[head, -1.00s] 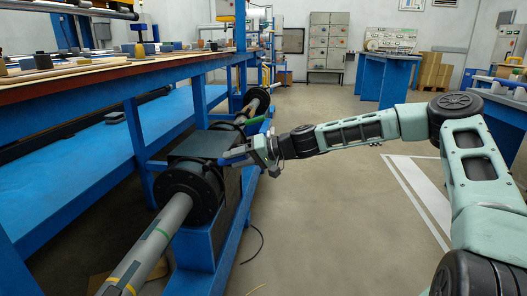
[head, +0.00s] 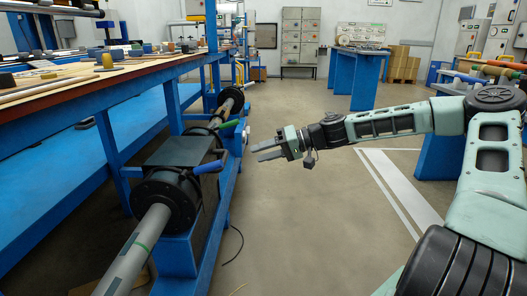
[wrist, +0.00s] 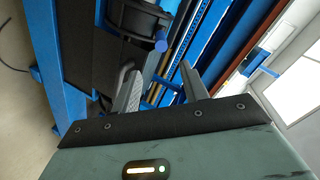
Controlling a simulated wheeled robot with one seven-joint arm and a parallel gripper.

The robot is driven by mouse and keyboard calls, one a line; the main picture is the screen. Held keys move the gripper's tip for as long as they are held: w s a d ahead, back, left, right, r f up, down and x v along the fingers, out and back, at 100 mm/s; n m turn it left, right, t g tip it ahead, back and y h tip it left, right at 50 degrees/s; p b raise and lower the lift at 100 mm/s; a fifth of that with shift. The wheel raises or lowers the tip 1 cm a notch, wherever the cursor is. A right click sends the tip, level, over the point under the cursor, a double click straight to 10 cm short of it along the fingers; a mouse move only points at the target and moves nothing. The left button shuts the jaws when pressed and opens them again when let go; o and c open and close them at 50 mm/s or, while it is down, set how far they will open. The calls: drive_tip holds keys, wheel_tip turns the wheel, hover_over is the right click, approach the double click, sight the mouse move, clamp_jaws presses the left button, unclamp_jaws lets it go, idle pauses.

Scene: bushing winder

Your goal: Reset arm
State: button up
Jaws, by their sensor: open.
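My gripper (head: 262,151) is open and empty in the head view, with its fingers pointing left toward the winder. It hangs in the air over the floor, apart from the blue winder frame. The blue handle (head: 211,166) is to the left of the fingertips, beside the black flat cover (head: 176,151). A green handle (head: 229,124) stands farther back. In the wrist view the two gripper fingers (wrist: 160,85) are spread with nothing between them, and the blue handle's end (wrist: 161,45) shows beyond them.
The winder's black drum (head: 165,200) and grey shaft (head: 135,255) lie at the front left. A long blue workbench (head: 90,160) with several small items runs along the left. Blue tables (head: 355,78) stand at the back. The floor (head: 300,230) below my arm is clear.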

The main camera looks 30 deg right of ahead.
idle(0.4)
drive_tip(key=s+a+f+n+g+h, duration=0.1)
drive_tip(key=s+a+f+n+g, duration=0.25)
drive_tip(key=a, duration=0.55)
drive_tip(key=s+a+f+n+g+h, duration=0.1)
drive_tip(key=s+a+f+g, duration=0.2)
drive_tip(key=s+a+g, duration=0.45)
drive_tip(key=s+a+n+t+h, duration=0.1)
drive_tip(key=s+a+h, duration=0.3)
drive_tip(key=s, duration=0.4)
drive_tip(key=s+a+n+h, duration=0.2)
drive_tip(key=s+a+h, duration=0.25)
drive_tip(key=s, duration=0.25)
drive_tip(key=s+r+t, duration=0.2)
drive_tip(key=s+r, duration=0.3)
drive_tip(key=s, duration=0.3)
wheel_tip(320, 180, up, 30)
drive_tip(key=p, duration=2.9)
drive_tip(key=shift+w+p, duration=0.15)
drive_tip(key=shift+p, duration=0.25)
drive_tip(key=shift+n, duration=0.25)
drive_tip(key=shift+c, duration=0.3)
